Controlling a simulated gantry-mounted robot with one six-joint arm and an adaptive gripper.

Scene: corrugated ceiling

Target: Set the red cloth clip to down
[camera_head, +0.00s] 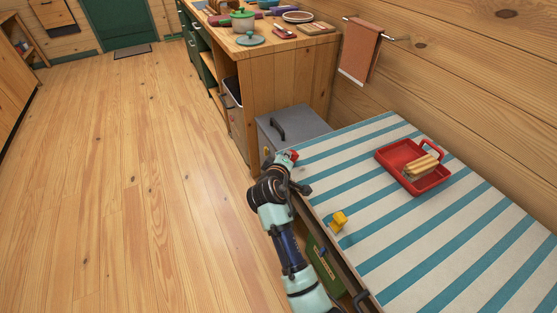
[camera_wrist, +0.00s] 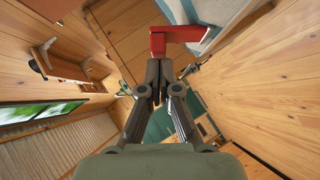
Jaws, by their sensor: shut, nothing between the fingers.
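The red cloth clip (camera_head: 291,155) is at the left corner of the striped tablecloth (camera_head: 372,130), at the table edge. In the wrist view the red clip (camera_wrist: 178,35) shows as an angled bar with a short leg pointing toward my fingers. My gripper (camera_wrist: 158,64) is shut and empty, its fingertips right at the end of that leg. I cannot tell whether they touch it. In the head view my gripper (camera_head: 284,163) is just beside the clip and is partly hidden by my own wrist.
A yellow clip (camera_head: 339,221) sits on the cloth's near edge. A red tray (camera_head: 396,154) with tan blocks (camera_head: 422,166) stands on the cloth. A grey box (camera_head: 290,129) is behind the clip, beside a wooden counter (camera_head: 290,80). The floor to the left is clear.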

